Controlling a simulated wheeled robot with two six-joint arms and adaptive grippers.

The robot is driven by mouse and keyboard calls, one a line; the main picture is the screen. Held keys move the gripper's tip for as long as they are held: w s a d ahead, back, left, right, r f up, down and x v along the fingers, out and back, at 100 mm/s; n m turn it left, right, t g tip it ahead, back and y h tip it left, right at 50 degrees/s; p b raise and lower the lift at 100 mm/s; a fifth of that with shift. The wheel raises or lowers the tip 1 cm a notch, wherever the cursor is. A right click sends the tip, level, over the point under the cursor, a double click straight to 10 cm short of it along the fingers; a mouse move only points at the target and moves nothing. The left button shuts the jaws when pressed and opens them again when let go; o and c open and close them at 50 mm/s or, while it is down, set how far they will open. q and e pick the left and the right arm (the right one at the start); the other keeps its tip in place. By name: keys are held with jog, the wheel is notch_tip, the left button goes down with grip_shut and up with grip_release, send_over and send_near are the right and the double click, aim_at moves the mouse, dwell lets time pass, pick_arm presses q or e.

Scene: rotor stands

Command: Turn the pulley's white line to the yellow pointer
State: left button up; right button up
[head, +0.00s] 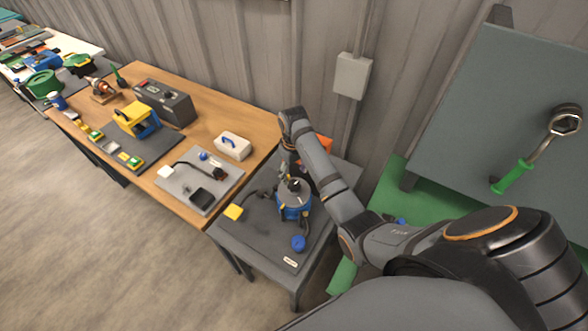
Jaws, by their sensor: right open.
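A rotor stand with a grey top and blue sides (295,203) stands on the grey table. Its pulley cannot be clearly told apart from its top at this size. My right gripper (291,184) points down at the top of this stand and is open. Its fingers overlap the stand's top in the picture, so I cannot tell whether they touch it. The white line and the yellow pointer cannot be made out. My left gripper is not in view.
A yellow block (233,212) and a blue knob (298,243) are on the grey table (262,250). A wooden table (253,157) to the left carries a grey plate, a white case (233,146) and a dark toolbox (165,102). A green-handled wrench (513,177) hangs on the right panel.

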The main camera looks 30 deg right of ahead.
aim_at(294, 183)
jog(key=shift+d+f, duration=0.1)
jog(key=shift+f, duration=0.55)
jog(key=shift+f+b, duration=0.35)
jog(key=shift+f, duration=0.35)
jog(key=shift+w+f, duration=0.1)
jog(key=shift+f, duration=0.65)
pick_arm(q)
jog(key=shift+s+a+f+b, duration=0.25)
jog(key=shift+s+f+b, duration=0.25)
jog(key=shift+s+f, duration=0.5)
pick_arm(e)
jog(key=shift+f, duration=0.95)
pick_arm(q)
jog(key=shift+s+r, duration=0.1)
pick_arm(e)
jog(key=shift+c, duration=0.4)
jog(key=c, duration=0.8)
